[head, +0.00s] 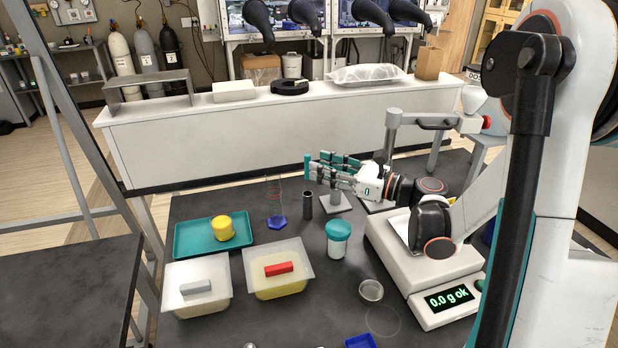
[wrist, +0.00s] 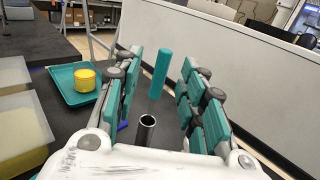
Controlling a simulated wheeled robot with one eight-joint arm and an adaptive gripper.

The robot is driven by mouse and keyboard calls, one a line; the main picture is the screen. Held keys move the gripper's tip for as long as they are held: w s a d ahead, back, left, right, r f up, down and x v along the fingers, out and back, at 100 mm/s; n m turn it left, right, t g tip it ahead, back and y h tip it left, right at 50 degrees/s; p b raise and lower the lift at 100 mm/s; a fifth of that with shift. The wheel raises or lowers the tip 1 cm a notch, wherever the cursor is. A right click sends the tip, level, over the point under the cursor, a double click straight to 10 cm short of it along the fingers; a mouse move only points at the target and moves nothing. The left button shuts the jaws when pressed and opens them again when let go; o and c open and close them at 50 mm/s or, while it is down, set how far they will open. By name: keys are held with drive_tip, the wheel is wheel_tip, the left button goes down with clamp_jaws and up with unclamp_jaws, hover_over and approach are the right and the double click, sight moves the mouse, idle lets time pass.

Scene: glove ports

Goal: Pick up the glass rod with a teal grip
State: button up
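The teal grip (head: 307,167) of the rod stands upright at the left of my fingertips in the head view. In the wrist view the teal grip (wrist: 160,74) shows between the finger lines, toward their far ends. A black tube (head: 307,205) stands below it; its open top also shows in the wrist view (wrist: 146,122). I cannot make out the clear glass part between grip and tube. My gripper (head: 316,165) is open, with teal-padded fingers apart and pointing left. The fingers do not visibly close on the grip.
A glass cylinder with a blue base (head: 277,221) stands left of the tube. A teal tray (head: 190,243) holds a yellow cylinder (head: 222,228). Two tubs (head: 240,262), a teal-lidded jar (head: 338,240) and a balance (head: 440,268) stand nearer. A white bench (head: 260,140) lies behind.

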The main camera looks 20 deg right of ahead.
sight(308, 177)
drive_tip(key=x, duration=0.1)
drive_tip(key=b+x, duration=0.1)
drive_tip(key=x, duration=0.1)
drive_tip(key=b+x, duration=0.1)
drive_tip(key=x, duration=0.1)
drive_tip(key=shift+w+f, duration=0.3)
drive_tip(key=shift+f, duration=0.05)
clamp_jaws()
